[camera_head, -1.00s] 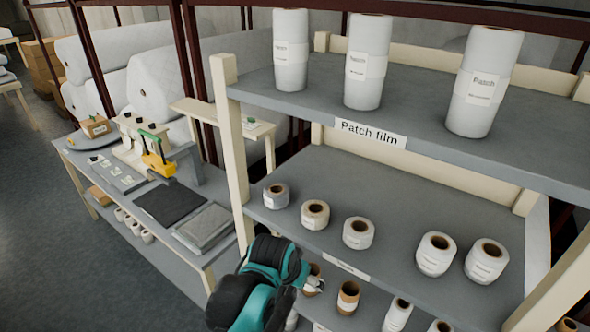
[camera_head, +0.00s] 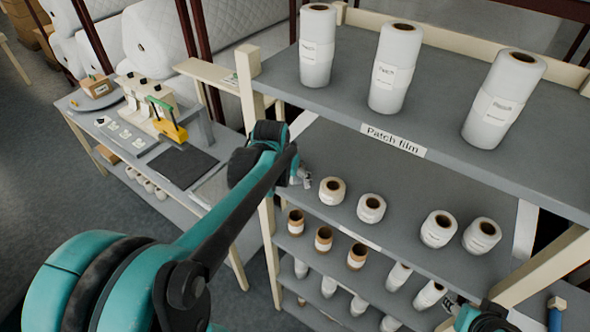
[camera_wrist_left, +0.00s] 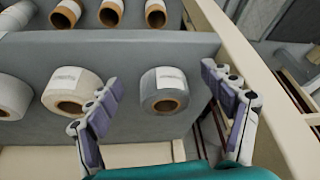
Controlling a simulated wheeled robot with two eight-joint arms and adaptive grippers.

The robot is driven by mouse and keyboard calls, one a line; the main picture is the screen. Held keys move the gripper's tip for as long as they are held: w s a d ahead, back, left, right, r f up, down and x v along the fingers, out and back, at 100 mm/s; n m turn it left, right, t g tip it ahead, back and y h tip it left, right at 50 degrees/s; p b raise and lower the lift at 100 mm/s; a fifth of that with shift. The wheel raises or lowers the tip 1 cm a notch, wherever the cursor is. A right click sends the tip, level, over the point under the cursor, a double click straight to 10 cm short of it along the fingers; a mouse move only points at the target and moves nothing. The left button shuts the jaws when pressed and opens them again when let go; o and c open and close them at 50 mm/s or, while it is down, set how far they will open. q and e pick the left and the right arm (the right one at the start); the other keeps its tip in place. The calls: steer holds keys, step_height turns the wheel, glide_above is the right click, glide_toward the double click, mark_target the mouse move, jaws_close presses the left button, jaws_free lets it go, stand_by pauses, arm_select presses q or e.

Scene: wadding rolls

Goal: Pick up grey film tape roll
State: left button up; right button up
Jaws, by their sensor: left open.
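The grey film tape roll (camera_wrist_left: 165,92) stands upright on the shelf in the left wrist view, with a pale label and a brown core. My left gripper (camera_wrist_left: 163,78) is open, with one finger to each side of this roll; I see no contact. In the head view my left gripper (camera_head: 305,180) is at the left end of the middle shelf (camera_head: 400,208), and the grey roll is hidden or hard to make out there. Part of my right arm shows at the bottom right of the head view; its jaws are not clear.
A whiter roll (camera_wrist_left: 72,92) stands beside the grey one. More rolls (camera_head: 371,208) stand along the middle shelf. The upper shelf with the Patch film label (camera_head: 394,140) overhangs it. A shelf post (camera_head: 268,225) is close to my left arm. Brown-cored rolls (camera_head: 323,240) stand below.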

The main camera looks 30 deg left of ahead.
arm_select(q)
steer(key=shift+w+r, duration=0.15)
steer(key=shift+w, duration=0.35)
steer(key=w, duration=0.3)
steer(key=w+a+f+p, duration=0.1)
steer(key=shift+w, duration=0.3)
steer(key=shift+w+f, duration=0.1)
steer(key=shift+f, duration=0.05)
steer(key=shift+s+d, duration=0.1)
steer(key=shift+s, duration=0.1)
steer(key=shift+c, duration=0.9)
steer(key=c, duration=1.1)
